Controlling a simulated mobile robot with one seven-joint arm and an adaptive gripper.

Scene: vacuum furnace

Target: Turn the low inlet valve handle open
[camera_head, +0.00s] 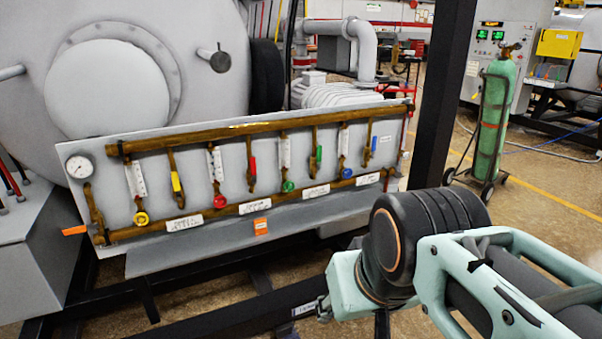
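A grey valve panel (225,200) stands at the left in front of a large grey furnace vessel. An upper brass pipe (265,128) and a lower brass pipe (235,208) run along it. Between them are several branches with coloured valve parts: yellow handle (176,181), red handle (252,166), green handle (319,155), blue handle (374,143), and round knobs lower down. A brass valve piece (95,212) is at the lower left, by an orange tag. I cannot tell which is the low inlet handle; labels are unreadable. My arm enters at lower right; gripper fingers do not show.
A round gauge (80,167) is on the panel's left. A grey shelf (240,245) juts out below the panel. A dark post (440,90) stands right of it. A green gas cylinder (494,125) on a cart is farther right, with open floor around it.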

